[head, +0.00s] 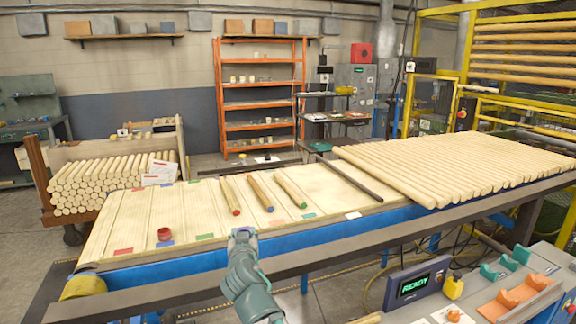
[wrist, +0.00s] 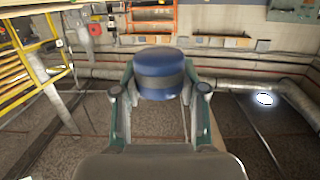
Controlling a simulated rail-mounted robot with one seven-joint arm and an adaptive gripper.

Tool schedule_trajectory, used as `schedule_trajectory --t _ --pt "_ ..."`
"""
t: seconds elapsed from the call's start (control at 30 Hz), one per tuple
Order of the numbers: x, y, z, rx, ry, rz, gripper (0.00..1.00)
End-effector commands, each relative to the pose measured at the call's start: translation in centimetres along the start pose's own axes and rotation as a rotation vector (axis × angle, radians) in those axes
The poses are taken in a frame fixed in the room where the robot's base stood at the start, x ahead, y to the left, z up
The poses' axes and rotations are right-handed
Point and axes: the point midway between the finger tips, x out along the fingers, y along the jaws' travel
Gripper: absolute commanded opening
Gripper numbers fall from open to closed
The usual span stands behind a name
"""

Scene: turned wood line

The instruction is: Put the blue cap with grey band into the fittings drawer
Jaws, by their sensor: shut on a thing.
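The blue cap with a grey band (wrist: 161,74) is held upright between the two fingers of my gripper (wrist: 160,95) in the wrist view. The fingers are on its left and right sides. In the head view my gripper (head: 242,234) is at the near edge of the wood line, and the cap is too small to make out clearly there. I cannot pick out the fittings drawer in either view.
Wooden pieces with red (head: 230,195), blue (head: 261,193) and green (head: 290,191) ends lie further back. A console (head: 412,287) reading READY stands at right, beside teal and orange parts.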

Motion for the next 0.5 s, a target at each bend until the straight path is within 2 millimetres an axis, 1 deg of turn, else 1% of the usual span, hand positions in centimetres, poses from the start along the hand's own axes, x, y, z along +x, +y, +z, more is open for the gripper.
schedule_trajectory --t 0.03,0.1,0.27,0.3,0.37,0.4,0.47,0.5 --pt "-0.2 2.5 0.3 0.004 0.000 0.015 0.27" --pt "-0.1 5.2 0.6 0.006 0.000 0.030 0.27" --pt "0.2 11.1 1.2 0.010 0.000 0.058 0.27" --pt "0.3 12.5 1.4 0.011 0.000 0.066 0.27" --pt "0.4 14.6 1.6 0.014 0.000 0.075 0.27" --pt "0.4 16.1 1.8 0.015 0.000 0.083 0.27" --pt "0.6 18.1 2.0 0.017 0.000 0.093 0.27" --pt "0.6 19.5 2.1 0.017 -0.001 0.100 0.27"
